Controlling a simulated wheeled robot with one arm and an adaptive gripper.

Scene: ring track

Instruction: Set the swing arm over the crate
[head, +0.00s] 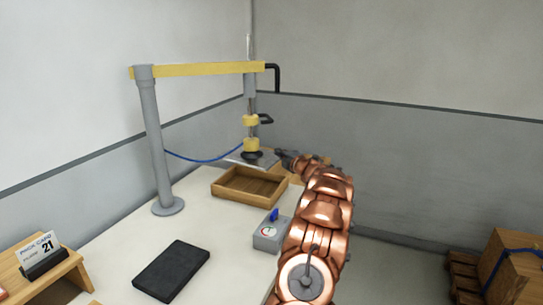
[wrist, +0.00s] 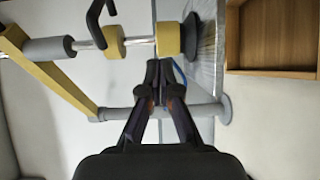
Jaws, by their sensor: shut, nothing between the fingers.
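The swing arm is a yellow beam (head: 200,69) on a grey post (head: 157,140), with a black bent handle (head: 277,76) at its end. From it hangs a tool with yellow collars (head: 251,145) and a black suction cup (head: 252,155). The cup is over a grey metal sheet behind the crate, not over the crate. The open wooden crate (head: 238,197) looks empty; its wall (wrist: 270,73) shows in the wrist view. My gripper (wrist: 160,72) is shut and empty, close to the lower yellow collar (wrist: 169,38); touching or not, I cannot tell.
A grey box with a blue lever (head: 273,216) stands on the white table right of a black pad (head: 172,270). A pick card reading 21 (head: 40,250) is on a wooden stand at left. A blue hose (head: 205,160) hangs behind. A wooden box (head: 515,265) is at lower right.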

